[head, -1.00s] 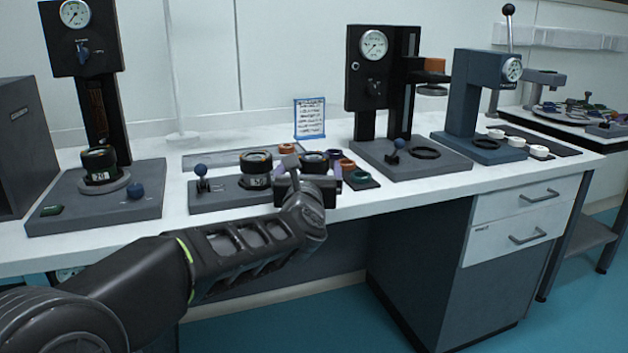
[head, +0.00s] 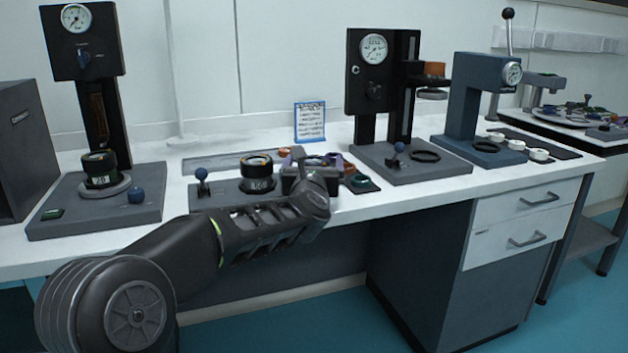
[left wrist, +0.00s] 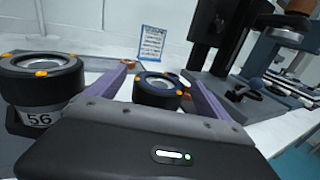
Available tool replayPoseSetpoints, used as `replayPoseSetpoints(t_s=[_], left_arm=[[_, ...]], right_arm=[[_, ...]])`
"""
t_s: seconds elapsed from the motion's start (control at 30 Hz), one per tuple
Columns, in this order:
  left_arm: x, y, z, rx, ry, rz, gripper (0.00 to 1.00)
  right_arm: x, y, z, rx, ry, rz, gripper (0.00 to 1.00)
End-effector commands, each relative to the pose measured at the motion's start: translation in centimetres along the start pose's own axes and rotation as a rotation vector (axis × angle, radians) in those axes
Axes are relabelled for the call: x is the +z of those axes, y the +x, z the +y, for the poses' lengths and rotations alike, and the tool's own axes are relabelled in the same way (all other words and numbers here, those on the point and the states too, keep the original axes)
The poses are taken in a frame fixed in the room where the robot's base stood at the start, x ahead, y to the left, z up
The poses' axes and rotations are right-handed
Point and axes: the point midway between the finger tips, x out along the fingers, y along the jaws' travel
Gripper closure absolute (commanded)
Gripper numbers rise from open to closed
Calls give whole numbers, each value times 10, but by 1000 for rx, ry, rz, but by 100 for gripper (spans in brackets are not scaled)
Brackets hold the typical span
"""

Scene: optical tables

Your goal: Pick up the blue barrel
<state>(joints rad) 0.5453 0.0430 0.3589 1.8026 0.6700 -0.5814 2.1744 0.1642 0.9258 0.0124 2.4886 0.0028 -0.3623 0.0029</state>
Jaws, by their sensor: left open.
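A dark barrel with a bluish rim and orange dots (left wrist: 158,92) stands upright on the table, and I take it for the blue barrel. In the head view its top (head: 313,161) shows just behind my left gripper, which hides the rest. My left gripper (head: 312,158) is open and empty. In the left wrist view its two purple fingers (left wrist: 158,76) reach forward on either side of the barrel. I cannot tell whether either finger touches it.
A black barrel marked 56 (left wrist: 40,88) stands close by on the left; the head view shows it too (head: 257,167). A grey block with a blue-knobbed lever (head: 202,182) is beside it. Orange and green rings (head: 358,180) lie to the right. Gauge presses (head: 374,80) stand around.

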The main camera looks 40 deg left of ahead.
Motion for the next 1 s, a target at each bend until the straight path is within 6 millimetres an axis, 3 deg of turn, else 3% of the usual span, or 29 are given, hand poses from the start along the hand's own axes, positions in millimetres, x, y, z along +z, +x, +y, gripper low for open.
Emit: replayPoseSetpoints(t_s=[0.13,0.7,1.0], left_arm=[[1,10,0,-1,1,-1,9],[0,10,0,-1,0,-1,9],[0,10,0,-1,0,-1,34]], right_arm=[[0,-1,-1,-1,-1,-1,64],[0,-1,-1,-1,-1,-1,64],[0,-1,-1,0,-1,-1,64]])
